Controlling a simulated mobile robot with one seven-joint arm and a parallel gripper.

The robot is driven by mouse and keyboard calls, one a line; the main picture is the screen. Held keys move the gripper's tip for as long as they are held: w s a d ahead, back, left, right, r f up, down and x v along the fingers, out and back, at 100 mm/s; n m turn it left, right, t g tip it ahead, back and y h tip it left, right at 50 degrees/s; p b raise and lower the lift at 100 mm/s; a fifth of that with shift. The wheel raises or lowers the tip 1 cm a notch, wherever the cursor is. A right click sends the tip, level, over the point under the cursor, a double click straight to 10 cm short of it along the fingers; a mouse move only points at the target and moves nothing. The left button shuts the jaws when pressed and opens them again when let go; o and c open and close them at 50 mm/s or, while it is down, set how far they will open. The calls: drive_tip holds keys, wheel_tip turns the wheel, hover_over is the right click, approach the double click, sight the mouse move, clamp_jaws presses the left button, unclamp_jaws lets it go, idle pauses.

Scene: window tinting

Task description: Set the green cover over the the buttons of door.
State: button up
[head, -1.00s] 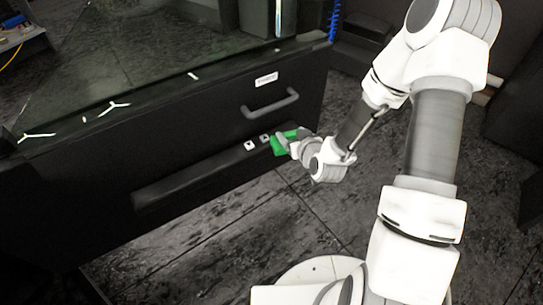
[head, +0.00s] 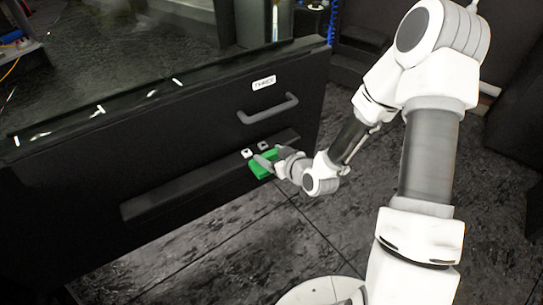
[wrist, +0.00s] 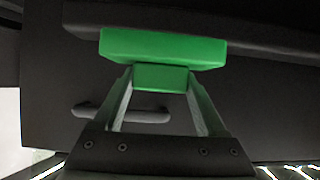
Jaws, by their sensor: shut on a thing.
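My gripper (head: 268,160) is shut on the green cover (head: 260,169) and holds it in front of the black door panel (head: 215,136). In the wrist view the cover (wrist: 162,48) shows as a wide green block with a narrower block between my fingertips (wrist: 160,80). Two small pale square buttons show in the head view: the left button (head: 247,153) and the right button (head: 263,146). The cover is just below them in the picture, and both stay visible. Whether it touches the panel is not clear. The buttons do not show in the wrist view.
A bar handle (head: 268,108) sticks out of the panel above the buttons, under a white label (head: 264,83). A long dark ledge (head: 165,198) runs along the panel to the lower left. The dark tiled floor (head: 215,245) in front looks clear.

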drive_tip(key=shift+w+a+f+b, duration=0.15)
drive_tip(key=shift+w+a+b, duration=0.5)
drive_tip(key=shift+w, duration=0.7)
drive_tip(key=shift+w+a+f+b, duration=0.2)
drive_tip(key=shift+w+a+b, duration=0.2)
drive_tip(key=shift+w+a, duration=0.75)
drive_tip(key=shift+w+a+f+b, duration=0.15)
drive_tip(key=shift+w+a+b, duration=0.4)
drive_tip(key=shift+w, duration=1)
drive_tip(key=shift+w+f+b, duration=0.1)
drive_tip(key=shift+f+b, duration=0.55)
drive_tip(key=shift+b, duration=0.05)
drive_tip(key=shift+f+b, duration=0.35)
drive_tip(key=shift+b, duration=0.1)
drive_tip(key=o, duration=1.3)
drive_tip(key=shift+r, duration=0.1)
